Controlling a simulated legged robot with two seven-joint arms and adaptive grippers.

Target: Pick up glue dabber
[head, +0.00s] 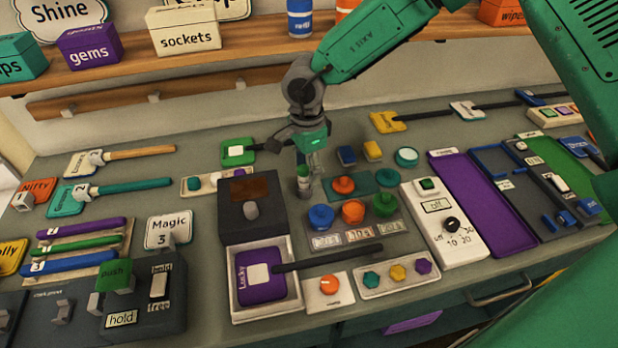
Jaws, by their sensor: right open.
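My right gripper (310,160) comes down from the upper right and points at the bench. Its jaws are open. Just below its fingertips is a small upright item with a green and white body (303,177), probably the glue dabber. It seems to stand in a grey holder (304,190). The fingertips overlap its top in the picture; I cannot tell whether they touch it or are around it. My left gripper is not in view.
A dark box with a brown window (250,210) stands left of the gripper. Blue, orange and green knobs (352,212) sit close at the right. A shelf (130,73) with labelled boxes runs behind.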

